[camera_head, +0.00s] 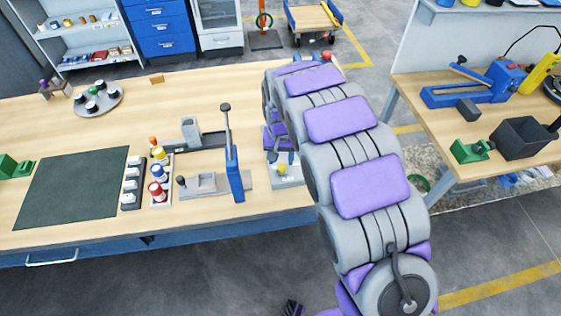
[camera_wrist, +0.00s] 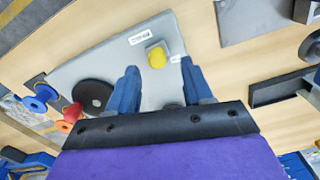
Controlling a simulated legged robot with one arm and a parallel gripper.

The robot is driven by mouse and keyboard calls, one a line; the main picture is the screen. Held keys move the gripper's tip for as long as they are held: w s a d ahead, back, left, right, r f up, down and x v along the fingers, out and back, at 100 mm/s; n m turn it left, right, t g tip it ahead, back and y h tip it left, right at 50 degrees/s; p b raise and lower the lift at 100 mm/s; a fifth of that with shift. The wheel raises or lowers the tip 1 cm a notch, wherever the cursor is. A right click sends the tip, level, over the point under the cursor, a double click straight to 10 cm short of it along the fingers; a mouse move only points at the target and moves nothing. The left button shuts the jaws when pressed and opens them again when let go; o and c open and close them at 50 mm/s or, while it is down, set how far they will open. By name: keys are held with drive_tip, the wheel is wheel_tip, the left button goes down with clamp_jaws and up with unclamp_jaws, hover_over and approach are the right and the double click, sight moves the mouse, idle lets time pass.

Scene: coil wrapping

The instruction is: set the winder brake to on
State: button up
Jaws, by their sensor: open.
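A grey winder plate (camera_wrist: 118,52) lies on the wooden bench and fills the middle of the wrist view. On it a round yellow knob (camera_wrist: 157,59) sits on a small grey square block, beside a small white label too small to read with certainty. This looks like the brake control; its setting cannot be told. The yellow knob also shows in the head view (camera_head: 282,170), just below my gripper. My gripper (camera_wrist: 160,69) is open and empty, with its blue fingers either side of the knob in the picture. Contact cannot be told.
A black disc (camera_wrist: 92,95) sits on the plate to the left of my fingers. A blue spool (camera_wrist: 41,93) and a red part stand farther left. In the head view, a blue upright lever (camera_head: 235,170) stands left of my arm. The dark green mat (camera_head: 75,187) is clear.

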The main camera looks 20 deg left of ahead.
wheel_tip(320, 180, up, 13)
drive_tip(key=p, duration=0.1)
drive_tip(key=shift+a+p, duration=0.35)
